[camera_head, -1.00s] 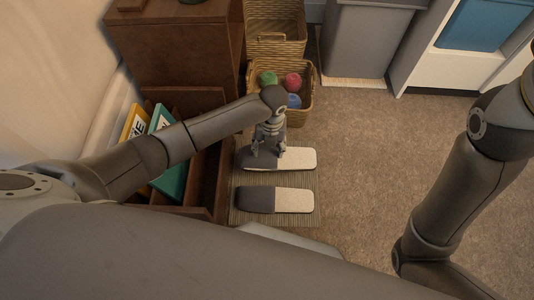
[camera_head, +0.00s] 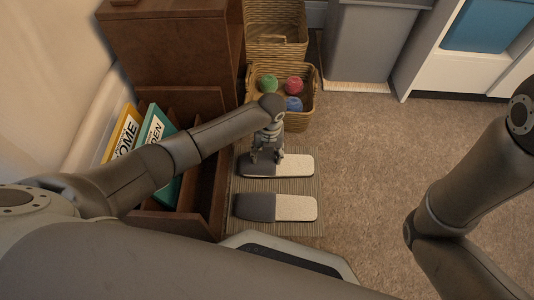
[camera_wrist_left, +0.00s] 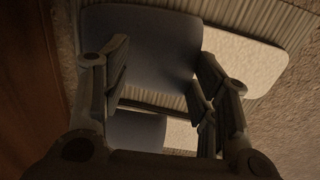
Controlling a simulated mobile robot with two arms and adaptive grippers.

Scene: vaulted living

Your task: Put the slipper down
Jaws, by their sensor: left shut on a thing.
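The slipper (camera_head: 293,166) has a grey toe part and a pale sole. My left gripper (camera_head: 265,157) is shut on its grey toe part, with the pale end pointing right. The slipper is level, over the far part of the striped mat (camera_head: 290,187); it looks at or close to the mat, and I cannot tell whether it touches. In the left wrist view the grey toe part (camera_wrist_left: 150,45) shows between and beyond the fingers (camera_wrist_left: 160,85). A matching second slipper (camera_head: 296,208) lies parallel on the mat, nearer to me. My right gripper is out of view.
A wicker basket (camera_head: 312,112) with coloured balls stands just beyond the mat. A brown wooden rack (camera_head: 213,205) with books (camera_head: 154,128) borders the mat on the left. Open carpet (camera_head: 375,150) lies to the right. A grey bin (camera_head: 360,45) stands at the back.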

